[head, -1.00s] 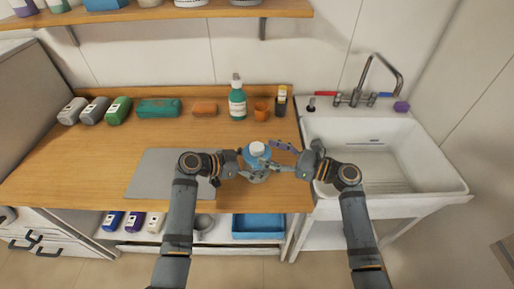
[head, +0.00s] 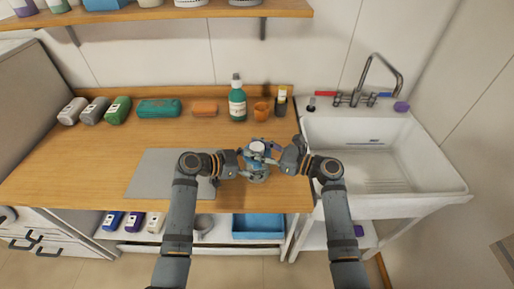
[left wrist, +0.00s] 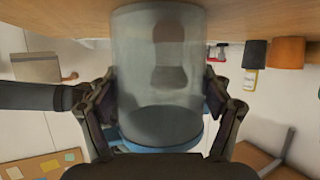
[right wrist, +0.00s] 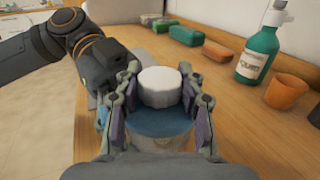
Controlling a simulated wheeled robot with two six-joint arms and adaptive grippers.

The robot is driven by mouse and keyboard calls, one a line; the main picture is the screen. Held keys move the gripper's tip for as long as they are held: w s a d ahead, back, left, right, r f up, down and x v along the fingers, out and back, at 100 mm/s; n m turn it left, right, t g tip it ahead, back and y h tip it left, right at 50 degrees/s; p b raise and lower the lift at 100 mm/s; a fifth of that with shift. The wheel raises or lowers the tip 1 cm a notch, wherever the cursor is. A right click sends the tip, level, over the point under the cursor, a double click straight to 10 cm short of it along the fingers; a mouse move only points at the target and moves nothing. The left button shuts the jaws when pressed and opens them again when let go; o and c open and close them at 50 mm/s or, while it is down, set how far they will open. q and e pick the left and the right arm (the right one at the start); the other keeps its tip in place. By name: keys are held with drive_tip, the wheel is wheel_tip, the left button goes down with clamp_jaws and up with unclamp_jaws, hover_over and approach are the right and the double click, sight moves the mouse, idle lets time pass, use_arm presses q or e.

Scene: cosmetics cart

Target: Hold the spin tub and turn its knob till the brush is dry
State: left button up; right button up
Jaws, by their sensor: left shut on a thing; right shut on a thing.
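The spin tub (head: 258,172) stands near the front edge of the wooden counter, with a blue lid and a white knob (right wrist: 160,87) on top. In the left wrist view its clear wall (left wrist: 135,70) shows a dim, darker shape inside, perhaps the brush (left wrist: 168,68). My left gripper (head: 248,164) is shut on the tub, one finger on each side. My right gripper (head: 268,150) is at the top of the tub, shut on the white knob, with its fingers on both sides of it.
A grey mat (head: 150,172) lies left of the tub. A green pump bottle (head: 237,104), an orange cup (head: 261,111) and a dark cup (head: 281,106) stand behind it. The white sink (head: 440,178) is to the right. A blue tray (head: 258,227) sits on the shelf below.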

drive_tip(key=shift+m+t+h, duration=0.7)
drive_tip(key=shift+m+t, duration=0.1)
drive_tip(key=shift+t, duration=0.4)
drive_tip(key=o, duration=1.2)
drive_tip(key=v, duration=1.2)
drive_tip(key=shift+w, duration=0.1)
